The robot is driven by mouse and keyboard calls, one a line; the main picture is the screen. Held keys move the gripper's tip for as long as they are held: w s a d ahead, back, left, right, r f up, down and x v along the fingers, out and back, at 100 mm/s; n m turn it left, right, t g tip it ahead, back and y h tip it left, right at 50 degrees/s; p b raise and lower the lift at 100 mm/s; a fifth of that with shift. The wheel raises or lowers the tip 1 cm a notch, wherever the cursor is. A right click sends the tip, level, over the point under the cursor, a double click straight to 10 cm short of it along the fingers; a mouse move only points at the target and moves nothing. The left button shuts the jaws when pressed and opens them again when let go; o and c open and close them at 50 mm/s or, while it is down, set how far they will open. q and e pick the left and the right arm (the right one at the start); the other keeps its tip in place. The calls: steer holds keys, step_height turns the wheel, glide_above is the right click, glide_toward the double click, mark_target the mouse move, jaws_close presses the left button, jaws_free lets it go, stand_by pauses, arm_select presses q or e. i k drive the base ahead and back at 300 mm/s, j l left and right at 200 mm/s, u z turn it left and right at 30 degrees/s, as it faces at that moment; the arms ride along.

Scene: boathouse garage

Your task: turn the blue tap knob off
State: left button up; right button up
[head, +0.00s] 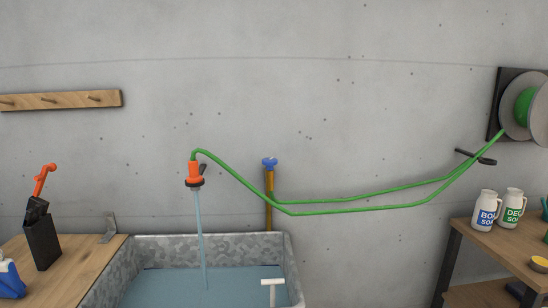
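The blue tap knob (270,162) sits on top of an upright brass-coloured pipe (269,203) against the wall, behind the far rim of a metal trough (215,241). A green hose (350,209) passes close by the pipe, runs left to an orange and black nozzle (195,176) and right to a wall reel. A stream of water (200,235) falls from the nozzle into the trough, where water (160,288) stands. Neither of my grippers is in view.
A wooden bench (85,262) on the left holds a black tool with an orange handle (42,230) and a blue and white jug (10,280). White bottles (486,211) stand on a right-hand shelf (500,242) below the hose reel (520,106). A white T-shaped piece (271,284) shows at the trough front.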

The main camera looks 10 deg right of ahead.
mark_target(269, 162)
steer(key=i+l, duration=0.15)
steer(key=l, duration=0.2)
steer(key=i+l+u, duration=0.1)
steer(key=l, duration=0.25)
steer(key=i+l, duration=0.2)
steer(key=l, duration=0.15)
steer(key=i+l+u, duration=0.1)
steer(key=l, duration=0.25)
steer(key=i+l, duration=0.15)
steer(key=l, duration=0.2)
steer(key=i+l, duration=0.1)
steer(key=l, duration=0.25)
steer(key=u, duration=0.05)
